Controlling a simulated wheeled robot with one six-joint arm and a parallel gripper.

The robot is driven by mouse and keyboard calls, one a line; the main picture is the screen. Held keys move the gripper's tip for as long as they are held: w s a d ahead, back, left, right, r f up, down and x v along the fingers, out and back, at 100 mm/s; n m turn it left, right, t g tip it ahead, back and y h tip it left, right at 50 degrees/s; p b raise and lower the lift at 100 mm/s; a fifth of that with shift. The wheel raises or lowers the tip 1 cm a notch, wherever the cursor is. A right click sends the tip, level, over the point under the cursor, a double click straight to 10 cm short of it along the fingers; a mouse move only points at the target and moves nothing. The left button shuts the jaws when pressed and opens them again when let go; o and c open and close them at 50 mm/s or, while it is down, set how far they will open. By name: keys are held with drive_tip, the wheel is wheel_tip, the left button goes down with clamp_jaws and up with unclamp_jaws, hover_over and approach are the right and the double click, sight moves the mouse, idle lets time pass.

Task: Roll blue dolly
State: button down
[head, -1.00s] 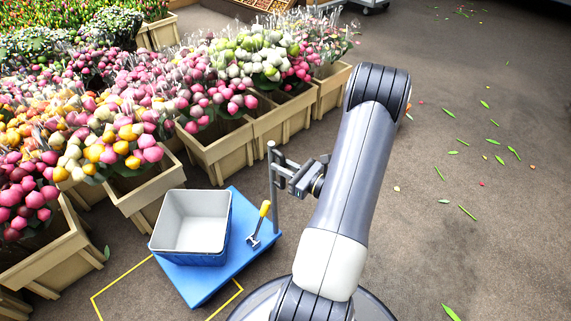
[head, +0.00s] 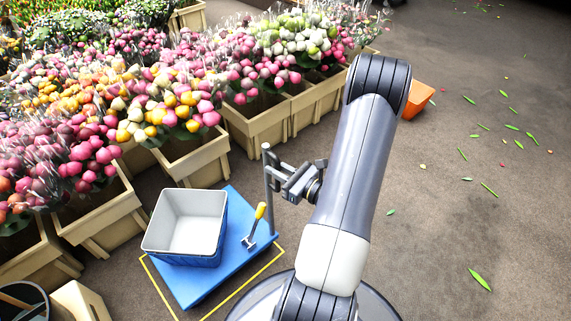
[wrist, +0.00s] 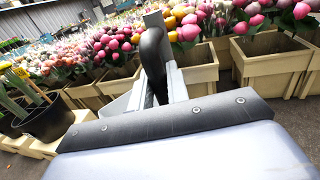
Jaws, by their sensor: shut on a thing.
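The blue dolly (head: 205,284) is a flat blue platform on the floor in the head view, left of my arm. A grey upright post (head: 269,195) rises from its right side. My gripper (head: 276,178) is shut on the post near its upper part. In the wrist view my gripper (wrist: 157,75) shows its jaws around the dark post. A blue-sided bin with a white inside (head: 190,225) stands on the dolly. A yellow-handled tool (head: 257,222) is also on the dolly, beside the bin. The dolly lies mostly over a yellow floor outline (head: 238,296).
Wooden crates of tulip bunches (head: 255,130) line the back and left, close to the dolly. An orange object (head: 420,98) sits on the floor behind my arm. A dark bucket (head: 25,300) is at lower left. The right floor is open, with scattered leaves (head: 480,279).

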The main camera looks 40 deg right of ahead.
drive_tip(key=shift+s+a, duration=0.1)
drive_tip(key=shift+a, duration=1.15)
drive_tip(key=c, duration=1.4)
unclamp_jaws()
drive_tip(key=shift+c, duration=0.2)
drive_tip(key=p+v, duration=0.1)
drive_tip(key=v, duration=0.9)
drive_tip(key=shift+s+p, duration=0.35)
drive_tip(key=shift+s, duration=0.05)
drive_tip(key=shift+d, duration=0.1)
drive_tip(key=b+x, duration=0.2)
drive_tip(key=x, duration=0.9)
drive_tip(key=shift+d, duration=0.1)
